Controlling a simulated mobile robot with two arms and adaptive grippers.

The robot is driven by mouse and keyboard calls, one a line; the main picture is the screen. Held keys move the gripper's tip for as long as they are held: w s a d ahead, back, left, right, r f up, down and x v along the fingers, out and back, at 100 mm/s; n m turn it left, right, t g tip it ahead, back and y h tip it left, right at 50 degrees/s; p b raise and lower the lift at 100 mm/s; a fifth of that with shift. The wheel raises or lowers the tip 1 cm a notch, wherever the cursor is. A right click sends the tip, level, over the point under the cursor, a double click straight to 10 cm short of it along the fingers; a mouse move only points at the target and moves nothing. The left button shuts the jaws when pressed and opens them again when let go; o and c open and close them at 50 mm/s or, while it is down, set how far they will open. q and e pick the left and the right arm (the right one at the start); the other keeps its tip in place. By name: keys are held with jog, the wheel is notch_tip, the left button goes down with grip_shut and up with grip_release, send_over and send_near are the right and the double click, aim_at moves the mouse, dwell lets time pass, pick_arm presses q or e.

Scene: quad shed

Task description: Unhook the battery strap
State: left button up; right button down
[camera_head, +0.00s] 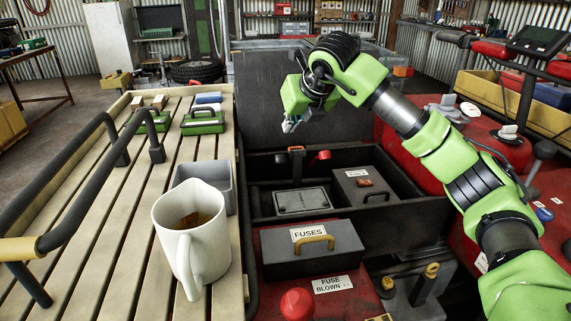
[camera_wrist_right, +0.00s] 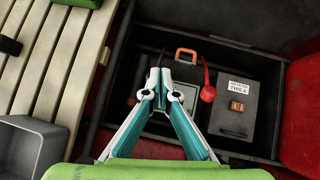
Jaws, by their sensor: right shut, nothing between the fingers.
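The battery (camera_head: 302,200) is a grey box low in the left part of the dark open bay. An orange loop (camera_head: 297,150) on a dark upright piece stands at the back of it; I cannot tell whether it is the strap's hook. The orange loop (camera_wrist_right: 187,53) also shows in the wrist view, to the right of my fingertips. My right gripper (camera_head: 289,125) is above the bay's back edge, shut and empty. In the wrist view its closed fingers (camera_wrist_right: 160,80) hide part of the battery. My left gripper is not in view.
A red-capped lead (camera_head: 322,156) stands beside the orange loop. A dark box marked TYPE A (camera_wrist_right: 236,101) sits right of the battery. In front are a FUSES box (camera_head: 308,258) and a red knob (camera_head: 297,304). A white mug (camera_head: 190,245) stands on the slatted rack (camera_head: 120,230).

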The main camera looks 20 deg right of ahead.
jog(key=s+d+m+h, duration=0.1)
jog(key=d+m+h, duration=0.1)
jog(key=d, duration=0.2)
send_over(296, 166)
jog(key=d, duration=0.1)
notch_tip(296, 166, down, 10)
jog(key=shift+r+b, duration=0.1)
jog(key=shift+b, duration=0.35)
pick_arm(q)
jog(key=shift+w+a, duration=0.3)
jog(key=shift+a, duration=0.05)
pick_arm(e)
jog(key=shift+w+d+f, duration=0.2)
jog(key=shift+w+f, duration=0.1)
jog(key=shift+w, duration=0.05)
